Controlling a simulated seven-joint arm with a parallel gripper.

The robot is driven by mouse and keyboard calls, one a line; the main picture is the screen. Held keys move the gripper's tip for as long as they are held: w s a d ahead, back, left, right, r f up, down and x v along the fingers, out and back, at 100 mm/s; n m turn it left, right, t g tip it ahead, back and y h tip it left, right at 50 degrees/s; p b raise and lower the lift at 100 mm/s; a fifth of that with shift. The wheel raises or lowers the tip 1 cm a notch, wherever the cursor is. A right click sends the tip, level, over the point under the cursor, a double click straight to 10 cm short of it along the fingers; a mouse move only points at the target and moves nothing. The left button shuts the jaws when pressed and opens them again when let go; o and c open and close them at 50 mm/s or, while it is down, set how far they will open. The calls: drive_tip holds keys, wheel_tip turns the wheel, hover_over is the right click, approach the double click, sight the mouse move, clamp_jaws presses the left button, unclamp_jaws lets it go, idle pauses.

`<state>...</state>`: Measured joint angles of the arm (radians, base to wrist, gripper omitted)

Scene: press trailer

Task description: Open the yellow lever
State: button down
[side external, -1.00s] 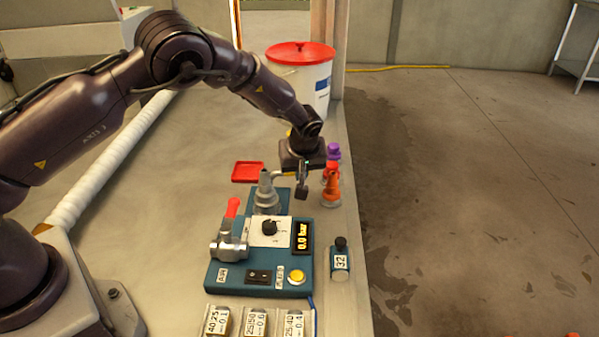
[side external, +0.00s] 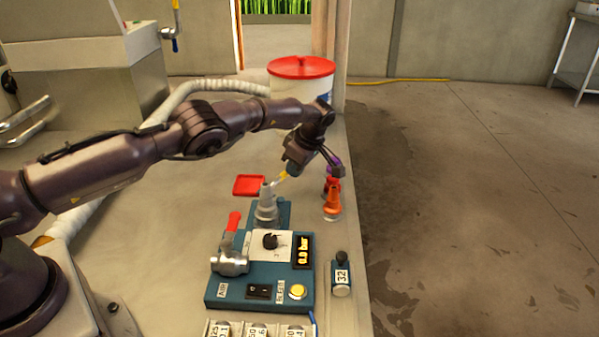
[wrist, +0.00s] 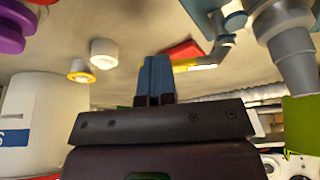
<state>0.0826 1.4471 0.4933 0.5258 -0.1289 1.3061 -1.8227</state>
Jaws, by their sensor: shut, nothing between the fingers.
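The yellow lever (side external: 282,176) shows as a small yellow piece beside my gripper, above the grey stepped fitting (side external: 267,205) at the back of the blue panel. In the wrist view the yellow lever (wrist: 203,67) lies just right of my fingertips, joined to a grey bent pipe. My gripper (wrist: 155,62) is shut and empty, its blue fingers together. Whether they touch the lever cannot be told. The side view partly hides the fingers behind the wrist.
The blue panel (side external: 220,293) carries a red-handled valve (side external: 233,222), a knob and a yellow button. A red tray (side external: 249,185) lies left of the fitting. An orange fitting (side external: 332,200) stands at the right bench edge. A white bucket (side external: 310,88) with a red lid stands behind.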

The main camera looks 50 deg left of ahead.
drive_tip(key=shift+s+a, duration=0.15)
drive_tip(key=shift+a, duration=1.05)
drive_tip(key=shift+s+a, duration=0.2)
drive_tip(key=shift+a, duration=0.45)
drive_tip(key=shift+s+a, duration=0.1)
drive_tip(key=shift+a, duration=0.05)
drive_tip(key=v, duration=1.3)
drive_tip(key=shift+m, duration=0.3)
